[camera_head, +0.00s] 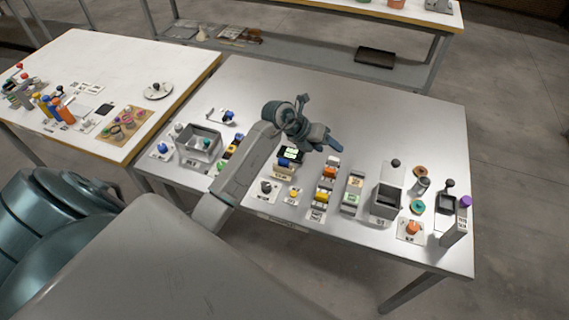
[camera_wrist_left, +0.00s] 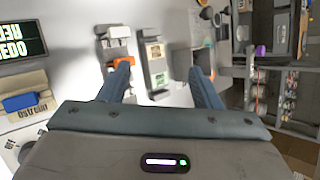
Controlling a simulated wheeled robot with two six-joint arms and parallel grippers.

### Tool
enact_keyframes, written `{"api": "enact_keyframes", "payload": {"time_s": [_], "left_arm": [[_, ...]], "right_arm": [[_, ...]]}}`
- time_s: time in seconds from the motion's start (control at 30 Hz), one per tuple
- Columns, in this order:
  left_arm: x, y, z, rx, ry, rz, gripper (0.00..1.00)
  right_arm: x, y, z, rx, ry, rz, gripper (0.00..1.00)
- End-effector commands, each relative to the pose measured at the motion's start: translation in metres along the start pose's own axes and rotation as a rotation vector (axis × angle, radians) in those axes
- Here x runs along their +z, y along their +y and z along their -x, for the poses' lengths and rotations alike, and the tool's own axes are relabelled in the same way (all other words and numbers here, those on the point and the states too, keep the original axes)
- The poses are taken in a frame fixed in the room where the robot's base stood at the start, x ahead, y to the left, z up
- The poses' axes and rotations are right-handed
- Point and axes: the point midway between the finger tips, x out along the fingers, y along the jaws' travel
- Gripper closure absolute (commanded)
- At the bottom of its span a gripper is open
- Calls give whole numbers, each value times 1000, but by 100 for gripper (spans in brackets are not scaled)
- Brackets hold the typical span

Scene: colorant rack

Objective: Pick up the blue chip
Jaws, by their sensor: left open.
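A small blue block (camera_head: 284,163), likely the blue chip, sits in a holder beside the small dark display near the table's middle. In the left wrist view, a blue piece (camera_wrist_left: 20,102) sits on a tan holder at the left edge, below the display. My left gripper (camera_head: 326,145) is above the table, to the right of and above the blue block in the head view. Its two fingers (camera_wrist_left: 159,75) are spread with nothing between them. The blue piece is outside the fingers, to their left in the wrist view. My right gripper is not in view.
The display (camera_head: 290,154) is close to my left arm. A grey bin (camera_head: 198,143) is at left. The table's back right is clear.

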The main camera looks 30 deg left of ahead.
Motion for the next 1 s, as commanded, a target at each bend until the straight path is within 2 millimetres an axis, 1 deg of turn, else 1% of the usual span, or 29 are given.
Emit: {"api": "enact_keyframes", "payload": {"time_s": [0.03,0.1,0.2,0.3,0.43,0.57,0.67,0.9,1.0], "left_arm": [[4,18,7,107,66,-8,42],[3,43,19,254,159,-1,42],[3,71,41,433,268,35,42],[3,87,62,562,343,79,42],[2,97,78,647,393,116,42],[-1,102,77,666,403,124,42],[-5,108,70,665,403,124,42],[-18,126,47,663,402,123,42],[-21,130,41,663,402,123,42]], "right_arm": [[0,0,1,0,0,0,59],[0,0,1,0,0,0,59],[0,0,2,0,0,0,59],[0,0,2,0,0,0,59],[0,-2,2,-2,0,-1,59],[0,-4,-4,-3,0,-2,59],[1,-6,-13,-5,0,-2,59],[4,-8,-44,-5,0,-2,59],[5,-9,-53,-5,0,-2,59]]}}
